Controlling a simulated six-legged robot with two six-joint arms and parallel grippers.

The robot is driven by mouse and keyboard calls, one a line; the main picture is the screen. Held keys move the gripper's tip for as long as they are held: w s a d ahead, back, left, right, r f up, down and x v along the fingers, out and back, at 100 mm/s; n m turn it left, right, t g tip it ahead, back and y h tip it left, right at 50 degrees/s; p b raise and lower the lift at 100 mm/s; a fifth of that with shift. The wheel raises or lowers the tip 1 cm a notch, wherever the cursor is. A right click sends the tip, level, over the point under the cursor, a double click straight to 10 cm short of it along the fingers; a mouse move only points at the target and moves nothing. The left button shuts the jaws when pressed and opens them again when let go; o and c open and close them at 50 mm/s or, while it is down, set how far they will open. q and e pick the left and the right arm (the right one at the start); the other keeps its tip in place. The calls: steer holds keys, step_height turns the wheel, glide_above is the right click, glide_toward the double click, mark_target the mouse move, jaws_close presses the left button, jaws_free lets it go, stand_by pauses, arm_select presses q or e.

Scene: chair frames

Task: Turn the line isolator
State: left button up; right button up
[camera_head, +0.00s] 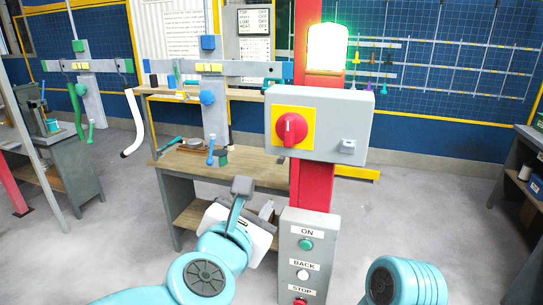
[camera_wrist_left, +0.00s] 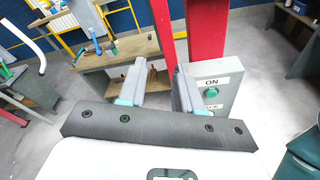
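The line isolator is a red rotary knob (camera_head: 291,129) on a yellow plate, on the front of a grey box (camera_head: 334,108) fixed to a red post. Its grip bar stands roughly upright. My left gripper (camera_head: 255,195) is below and left of the box, apart from the knob. The left wrist view shows its two grey fingers (camera_wrist_left: 159,68) spread with nothing held between them. The knob is not seen in that view. Only a turquoise link of my right arm shows at the lower right of the head view; its gripper is out of frame.
A lit green lamp (camera_head: 326,48) tops the red post (camera_head: 312,190). A grey button box (camera_head: 305,255) marked ON, BACK and STOP stands below, close right of my left gripper. A wooden workbench (camera_head: 255,172) is behind. Floor right of the post is clear.

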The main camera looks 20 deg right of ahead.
mark_target(288, 133)
arm_select(q)
steer(key=s+d+r+n+t+h, duration=0.15)
steer(key=s+r+n, duration=0.3)
steer(key=r, duration=0.65)
steer(key=shift+m+h, duration=0.25)
steer(key=p+x, duration=0.1)
steer(key=x, duration=0.5)
steer(key=shift+p, duration=0.35)
steer(key=shift+w+d+r, duration=0.1)
steer(key=shift+w+d, duration=0.25)
steer(key=shift+d, duration=0.2)
steer(key=shift+w, duration=0.15)
jaws_close()
steer(key=n, duration=0.6)
steer(key=shift+n, duration=0.3)
steer(key=n, duration=0.6)
steer(key=shift+n, duration=0.3)
steer(key=shift+c, duration=0.6)
jaws_free()
